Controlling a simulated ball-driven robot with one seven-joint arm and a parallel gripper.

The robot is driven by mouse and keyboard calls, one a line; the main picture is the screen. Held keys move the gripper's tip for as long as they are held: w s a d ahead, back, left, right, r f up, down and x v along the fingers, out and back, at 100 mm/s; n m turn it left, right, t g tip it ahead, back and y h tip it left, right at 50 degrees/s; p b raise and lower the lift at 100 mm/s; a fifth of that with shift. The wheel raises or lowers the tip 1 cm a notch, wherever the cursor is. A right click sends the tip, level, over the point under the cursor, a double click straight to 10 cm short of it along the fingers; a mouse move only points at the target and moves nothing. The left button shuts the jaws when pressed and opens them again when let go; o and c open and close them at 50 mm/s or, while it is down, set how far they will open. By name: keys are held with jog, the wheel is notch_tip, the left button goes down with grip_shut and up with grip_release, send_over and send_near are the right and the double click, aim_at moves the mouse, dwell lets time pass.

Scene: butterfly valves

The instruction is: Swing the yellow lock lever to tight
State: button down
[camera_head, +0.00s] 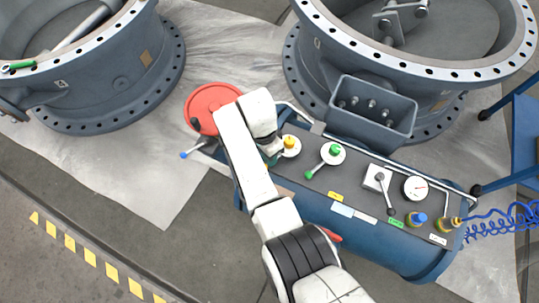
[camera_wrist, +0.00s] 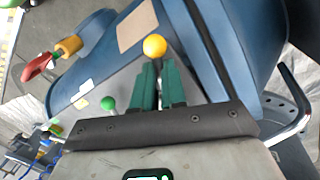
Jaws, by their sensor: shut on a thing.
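The yellow lock lever shows in the head view as a yellow knob (camera_head: 289,141) on a pale round plate, at the left end of the grey panel top. In the wrist view its yellow ball (camera_wrist: 154,46) stands just beyond my fingertips. My gripper (camera_wrist: 161,72) has dark green fingers close together, shut on the lever just below the ball. In the head view my gripper (camera_head: 275,157) is mostly hidden by my white wrist, at the left of the knob. The lever's shaft and any marks around it are hidden by the fingers and wrist.
A green-knobbed lever (camera_head: 326,160) stands close to the right. Further right are a grey-handled lever (camera_head: 382,185), a gauge (camera_head: 416,187) and blue and yellow fittings. A grey open box (camera_head: 371,115) stands behind the panel. A red disc (camera_head: 211,107) lies left. Large valve bodies (camera_head: 410,60) fill the back.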

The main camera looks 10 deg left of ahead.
jog(key=shift+w, duration=0.1)
jog(key=c, duration=1.2)
grip_release()
jog(key=shift+r, duration=0.15)
jog(key=r, duration=0.3)
jog(key=w+a+r+p, duration=0.1)
jog(key=r, duration=0.6)
jog(key=shift+w+a+r+p, duration=0.15)
jog(key=shift+a+p, duration=0.2)
jog(key=s+d+f+n+t+p, duration=0.1)
jog(key=s+d+f, duration=0.15)
jog(key=d, duration=0.95)
jog(key=s+d+f+n+p, duration=0.1)
jog(key=s+d+f+n, duration=0.15)
jog(key=d, duration=0.95)
jog(key=s+d+r+n, duration=0.1)
jog(key=s+d+r, duration=0.1)
jog(key=s+d, duration=0.2)
jog(key=s+d+r+n+t+y+p, duration=0.1)
jog(key=s+d+r, duration=0.2)
jog(key=s, duration=0.7)
jog(key=s+d+r+n+p, duration=0.1)
jog(key=s+d+r, duration=0.1)
jog(key=s+d, duration=0.4)
jog(key=shift+s+r+n+y, duration=0.3)
jog(key=shift+s+r+n, duration=0.05)
jog(key=shift+s, duration=0.15)
